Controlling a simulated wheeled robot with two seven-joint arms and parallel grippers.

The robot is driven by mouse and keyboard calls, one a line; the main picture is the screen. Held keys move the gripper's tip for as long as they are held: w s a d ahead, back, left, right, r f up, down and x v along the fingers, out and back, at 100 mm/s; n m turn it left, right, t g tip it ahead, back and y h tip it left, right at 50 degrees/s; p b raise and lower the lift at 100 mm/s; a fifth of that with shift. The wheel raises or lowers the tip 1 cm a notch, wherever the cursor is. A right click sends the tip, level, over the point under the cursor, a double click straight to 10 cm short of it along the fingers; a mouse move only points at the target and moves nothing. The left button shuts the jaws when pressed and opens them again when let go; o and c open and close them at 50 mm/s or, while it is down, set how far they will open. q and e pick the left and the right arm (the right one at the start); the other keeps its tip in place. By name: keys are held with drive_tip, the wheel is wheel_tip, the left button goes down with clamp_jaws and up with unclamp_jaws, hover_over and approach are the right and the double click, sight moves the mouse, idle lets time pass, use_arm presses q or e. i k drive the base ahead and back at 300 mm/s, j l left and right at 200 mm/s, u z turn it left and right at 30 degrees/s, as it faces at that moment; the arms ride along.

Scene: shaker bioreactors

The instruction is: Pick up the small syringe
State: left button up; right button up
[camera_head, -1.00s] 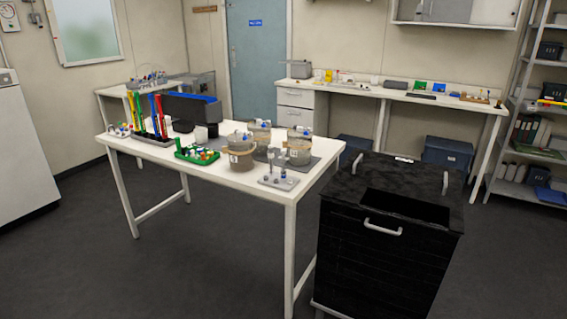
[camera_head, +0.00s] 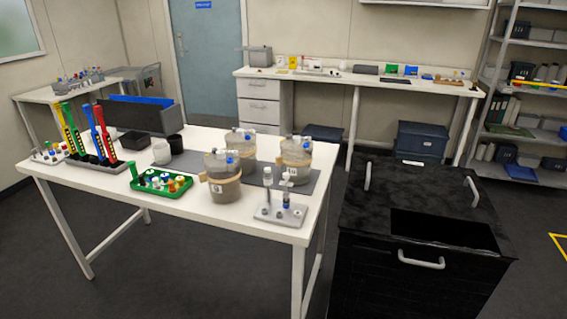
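I cannot pick out the small syringe for certain. A grey holder (camera_head: 281,212) at the front right corner of the white table (camera_head: 115,184) carries small upright pieces, some with blue parts; they are too small to tell apart. A green tray (camera_head: 146,189) left of it holds several small capped items. Bioreactor vessels (camera_head: 223,188) with tan bands stand behind the holder, some on a dark mat. Neither of my grippers is in view.
Red, green and blue upright tools (camera_head: 105,135) stand in a rack at the table's left, before a dark bin (camera_head: 140,117). A black cabinet (camera_head: 370,245) with a recessed top stands close right of the table. Floor is open in front.

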sight(286, 187)
drive_tip(key=i+j+z, duration=0.1)
drive_tip(key=i+j, duration=0.15)
drive_tip(key=i+j+z, duration=0.1)
drive_tip(key=j, duration=0.3)
drive_tip(key=i+j+z, duration=0.1)
drive_tip(key=i+j, duration=0.2)
drive_tip(key=i+j+z, duration=0.1)
drive_tip(key=j, duration=0.3)
drive_tip(key=i+j+z, duration=0.1)
drive_tip(key=i+j, duration=0.2)
drive_tip(key=i+j+z, duration=0.1)
drive_tip(key=j, duration=0.4)
drive_tip(key=i, duration=0.1)
